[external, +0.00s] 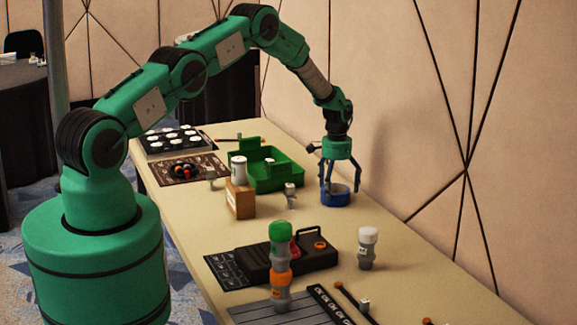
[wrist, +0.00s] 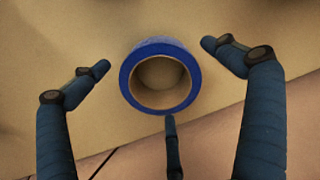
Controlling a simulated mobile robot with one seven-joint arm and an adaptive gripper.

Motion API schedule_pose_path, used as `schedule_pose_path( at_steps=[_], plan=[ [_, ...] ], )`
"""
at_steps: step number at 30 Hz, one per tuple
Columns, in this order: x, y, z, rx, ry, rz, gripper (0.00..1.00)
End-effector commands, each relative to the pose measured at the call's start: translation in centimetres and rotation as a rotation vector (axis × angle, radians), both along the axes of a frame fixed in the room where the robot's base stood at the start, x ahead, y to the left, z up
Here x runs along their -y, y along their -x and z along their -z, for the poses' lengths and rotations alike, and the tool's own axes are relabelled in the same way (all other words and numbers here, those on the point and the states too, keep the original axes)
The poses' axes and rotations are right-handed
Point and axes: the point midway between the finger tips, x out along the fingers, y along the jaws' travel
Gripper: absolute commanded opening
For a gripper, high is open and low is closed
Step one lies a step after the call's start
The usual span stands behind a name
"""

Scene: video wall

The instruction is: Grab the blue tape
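The blue tape (external: 338,199) is a roll lying flat on the table near the wall in the external view. In the wrist view the blue tape (wrist: 126,78) shows as a blue ring with a tan inner core, and bare table shows through its hole. My gripper (external: 337,190) is above the roll, pointing down, with its fingers spread around it. In the wrist view my gripper (wrist: 158,82) is open, with one finger left, one right and one below the ring. Gaps show at the left and right fingers. I cannot tell whether the lower fingertip touches the roll.
A green bin (external: 283,178) and a wooden block (external: 240,200) with a white-topped jar stand to the left. The wall (external: 400,110) rises close behind the roll.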

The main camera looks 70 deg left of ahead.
Motion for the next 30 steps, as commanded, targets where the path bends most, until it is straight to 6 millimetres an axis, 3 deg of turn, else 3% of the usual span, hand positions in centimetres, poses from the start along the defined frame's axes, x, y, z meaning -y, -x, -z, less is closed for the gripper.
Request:
schedule_pose_path(
  at_steps=[1,8,20,30],
  plan=[
    [0.0,0.0,0.0,0.000,0.000,0.000,0.90],
    [0.0,0.0,0.0,0.000,0.000,0.000,0.44],
    [0.0,0.0,-0.5,0.001,0.000,0.000,0.43],
    [-0.1,-0.1,-4.3,0.004,-0.002,0.000,0.43]
  ],
)
